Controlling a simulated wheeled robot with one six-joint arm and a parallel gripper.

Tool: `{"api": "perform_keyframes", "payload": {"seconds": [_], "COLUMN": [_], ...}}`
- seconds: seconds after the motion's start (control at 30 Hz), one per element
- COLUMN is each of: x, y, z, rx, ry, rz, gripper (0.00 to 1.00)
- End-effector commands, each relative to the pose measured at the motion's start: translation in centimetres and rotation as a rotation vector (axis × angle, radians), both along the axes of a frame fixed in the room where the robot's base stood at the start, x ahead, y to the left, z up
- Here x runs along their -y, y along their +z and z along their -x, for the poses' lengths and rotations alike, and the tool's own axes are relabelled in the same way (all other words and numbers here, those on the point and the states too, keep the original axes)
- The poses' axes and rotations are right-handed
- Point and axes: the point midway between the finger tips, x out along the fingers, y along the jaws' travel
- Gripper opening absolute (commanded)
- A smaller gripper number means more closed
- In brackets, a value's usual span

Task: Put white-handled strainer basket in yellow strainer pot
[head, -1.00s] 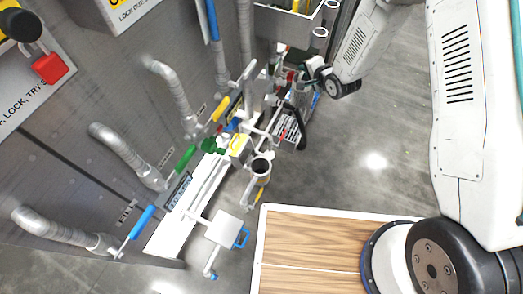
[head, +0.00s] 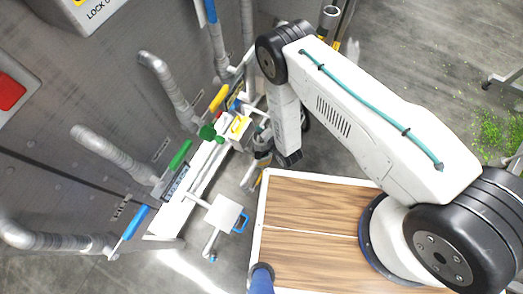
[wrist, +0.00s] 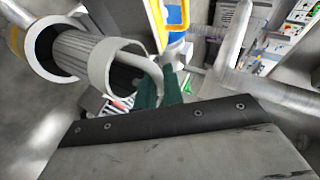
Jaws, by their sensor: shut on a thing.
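In the wrist view my gripper (wrist: 160,88) has two dark green fingers closed on the white loop handle (wrist: 148,64) of the strainer basket. The basket has a pale round rim (wrist: 102,62) and a ribbed grey body (wrist: 75,48). The body's far end meets the round mouth of a grey pot with a yellow part on its side, the yellow strainer pot (wrist: 12,36). The body appears partly inside that mouth, with a ribbed length showing outside; the exact depth is unclear. In the head view my arm hides the gripper and basket; the pot (head: 262,155) shows partly.
A box with a yellow handle (head: 237,127) stands behind the pot. A white box with a blue handle (head: 224,214) is in front, left of the wood-topped surface (head: 310,200). Grey pipes with coloured levers line the wall at left. Floor is open at upper right.

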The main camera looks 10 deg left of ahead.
Motion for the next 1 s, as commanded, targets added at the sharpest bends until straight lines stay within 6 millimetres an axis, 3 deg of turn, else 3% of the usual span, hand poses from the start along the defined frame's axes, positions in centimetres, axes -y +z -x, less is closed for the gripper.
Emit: {"api": "perform_keyframes", "payload": {"seconds": [0.2,0.4,0.83,1.0], "x": [0.4,0.3,0.1,0.0], "y": [-6.1,-10.5,-15.4,-15.9], "z": [0.0,0.0,0.0,-0.1], "rx": [-0.001,-0.001,-0.001,-0.001], "ry": [-0.004,-0.003,-0.001,0.0], "rz": [0.0,0.001,0.0,0.001], "gripper": [0.0,0.0,0.0,0.0]}}
